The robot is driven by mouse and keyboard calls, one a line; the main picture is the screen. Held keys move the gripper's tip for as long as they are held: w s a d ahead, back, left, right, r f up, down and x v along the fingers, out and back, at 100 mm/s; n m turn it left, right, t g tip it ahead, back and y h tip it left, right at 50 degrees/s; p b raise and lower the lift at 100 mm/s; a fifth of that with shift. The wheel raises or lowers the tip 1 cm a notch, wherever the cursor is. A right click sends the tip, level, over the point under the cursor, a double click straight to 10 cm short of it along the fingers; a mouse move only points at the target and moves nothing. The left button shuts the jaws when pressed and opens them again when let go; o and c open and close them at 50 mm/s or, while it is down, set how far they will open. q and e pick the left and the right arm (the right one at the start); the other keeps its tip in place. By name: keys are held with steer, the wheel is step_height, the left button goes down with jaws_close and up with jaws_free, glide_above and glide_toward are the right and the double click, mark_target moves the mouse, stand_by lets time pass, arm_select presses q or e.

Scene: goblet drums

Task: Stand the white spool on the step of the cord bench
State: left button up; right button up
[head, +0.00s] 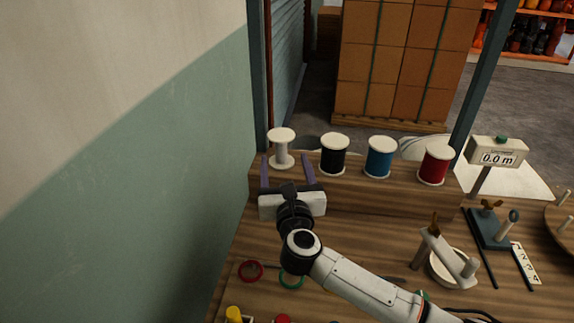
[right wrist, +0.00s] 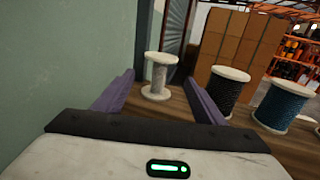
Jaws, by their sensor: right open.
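The white spool (head: 281,148) stands upright at the left end of the raised wooden step (head: 350,196) of the cord bench (head: 325,236). In the right wrist view the white spool (right wrist: 159,77) stands between and beyond the purple fingers. My right gripper (head: 286,170) is open, its fingers on either side of the spool's lower part in the head view. The wrist view shows a gap between each finger and the spool. My left gripper is not in view.
Black (head: 334,154), blue (head: 380,157) and red (head: 435,164) spools stand on the step to the right. A 0.0 m meter (head: 497,152) stands at the right. Red (head: 250,271) and green (head: 291,279) rings lie in front. A wall (head: 150,190) is close on the left.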

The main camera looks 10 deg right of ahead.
steer(key=s, duration=0.2)
steer(key=s+p, duration=0.1)
steer(key=s, duration=0.1)
steer(key=shift+s+a, duration=0.1)
steer(key=shift+a, duration=0.15)
